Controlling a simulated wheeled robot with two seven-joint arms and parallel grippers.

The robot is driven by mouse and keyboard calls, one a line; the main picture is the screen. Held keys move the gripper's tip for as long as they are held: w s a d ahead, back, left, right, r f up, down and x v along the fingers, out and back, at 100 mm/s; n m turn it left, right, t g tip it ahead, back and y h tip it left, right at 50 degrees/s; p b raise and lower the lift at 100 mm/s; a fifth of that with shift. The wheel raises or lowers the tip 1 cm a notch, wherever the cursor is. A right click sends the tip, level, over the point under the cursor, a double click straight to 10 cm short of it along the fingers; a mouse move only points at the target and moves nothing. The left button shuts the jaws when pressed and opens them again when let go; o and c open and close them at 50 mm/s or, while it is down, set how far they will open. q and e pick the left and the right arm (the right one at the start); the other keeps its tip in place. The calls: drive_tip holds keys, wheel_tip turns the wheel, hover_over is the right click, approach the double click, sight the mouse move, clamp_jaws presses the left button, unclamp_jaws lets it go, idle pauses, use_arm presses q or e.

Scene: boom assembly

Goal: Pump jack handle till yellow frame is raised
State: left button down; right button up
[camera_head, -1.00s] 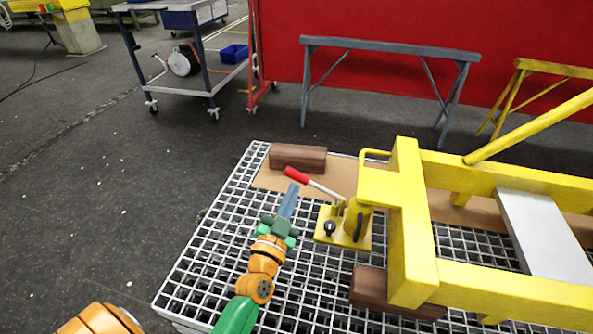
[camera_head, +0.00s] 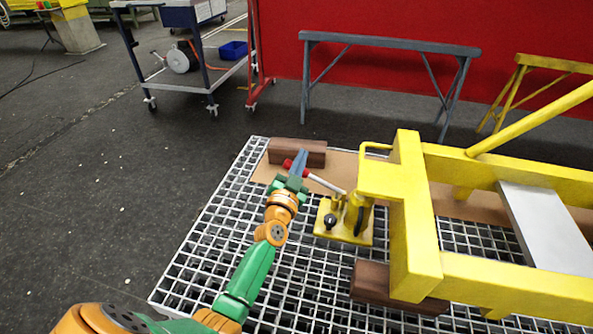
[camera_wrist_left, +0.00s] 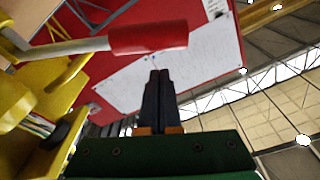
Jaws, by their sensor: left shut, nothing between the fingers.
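The yellow jack (camera_head: 340,222) stands on the grating beside the end of the yellow frame (camera_head: 405,215). Its handle (camera_head: 327,184) slants up to the left and ends in a red grip (camera_head: 289,164). In the head view my left gripper (camera_head: 299,158) overlaps the red grip and hides part of it. In the left wrist view the red grip (camera_wrist_left: 148,37) lies just beyond the tips of the left gripper (camera_wrist_left: 159,75). The left fingers are shut together with nothing between them. I cannot tell whether they touch the grip. My right gripper is not in view.
A brown wooden block (camera_head: 313,152) lies behind the grip, and another brown block (camera_head: 372,283) lies under the frame's near corner. The metal grating (camera_head: 200,262) is clear on the left. A grey trestle (camera_head: 390,45) stands behind.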

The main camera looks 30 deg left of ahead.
sight(288, 166)
use_arm(q)
drive_tip(key=shift+s+a+f+b, duration=0.2)
drive_tip(key=shift+s+a+f, duration=0.05)
drive_tip(key=shift+f, duration=0.3)
drive_tip(key=shift+s+a+f+b, duration=0.15)
drive_tip(key=shift+s+a+f, duration=0.05)
drive_tip(key=shift+f, duration=0.35)
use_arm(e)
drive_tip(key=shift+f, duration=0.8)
